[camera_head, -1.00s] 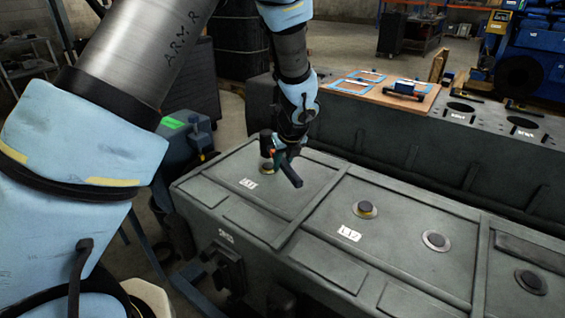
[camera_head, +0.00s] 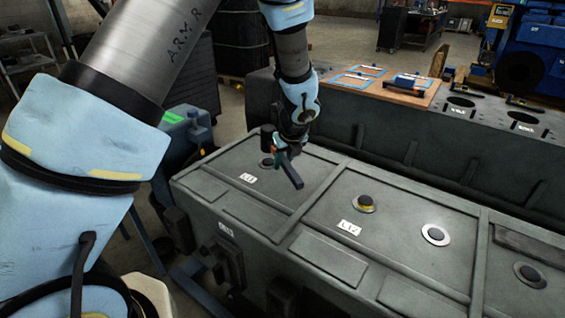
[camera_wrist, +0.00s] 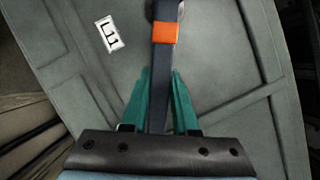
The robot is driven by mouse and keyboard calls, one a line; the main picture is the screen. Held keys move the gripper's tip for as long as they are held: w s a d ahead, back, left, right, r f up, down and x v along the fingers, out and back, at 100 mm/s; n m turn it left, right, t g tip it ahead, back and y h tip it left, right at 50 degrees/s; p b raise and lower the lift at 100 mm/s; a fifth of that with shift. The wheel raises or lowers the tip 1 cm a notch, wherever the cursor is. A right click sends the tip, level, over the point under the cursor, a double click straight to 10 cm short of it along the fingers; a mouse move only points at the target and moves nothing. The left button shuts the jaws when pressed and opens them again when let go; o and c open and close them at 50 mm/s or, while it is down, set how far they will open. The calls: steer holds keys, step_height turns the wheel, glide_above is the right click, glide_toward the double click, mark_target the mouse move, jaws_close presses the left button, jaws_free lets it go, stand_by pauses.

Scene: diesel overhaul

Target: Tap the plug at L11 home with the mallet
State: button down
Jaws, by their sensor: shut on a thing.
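My gripper (camera_head: 284,154) is shut on the handle of the mallet (camera_head: 291,170). In the wrist view its teal fingers (camera_wrist: 160,100) clasp the dark handle, which has an orange band (camera_wrist: 165,33). The mallet's dark head is upright just above the plug at L11 (camera_head: 266,163); I cannot tell whether they touch. That plug looks grey, with no yellow band visible, and is partly hidden by the head. The L11 label (camera_head: 248,178) lies left of it and also shows in the wrist view (camera_wrist: 109,34).
On the same grey cover, the plug by label L12 (camera_head: 364,203) shows a yellow band. Other plugs (camera_head: 435,235) and (camera_head: 530,274) sit farther right. Raised ribs cross the cover. Behind stands another block with a wooden board (camera_head: 425,97) carrying blue-framed items.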

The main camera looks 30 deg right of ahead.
steer(key=shift+r, duration=0.1)
steer(key=shift+w+r+p, duration=0.1)
steer(key=shift+r+p, duration=0.25)
steer(key=shift+p, duration=0.6)
steer(key=shift+r+g+p, duration=0.15)
steer(key=shift+g+p, duration=0.15)
steer(key=shift+p, duration=0.45)
steer(key=shift+w+r+g+p, duration=0.1)
steer(key=shift+r+g+p, duration=0.15)
steer(key=shift+p, duration=0.9)
steer(key=shift+f, duration=0.25)
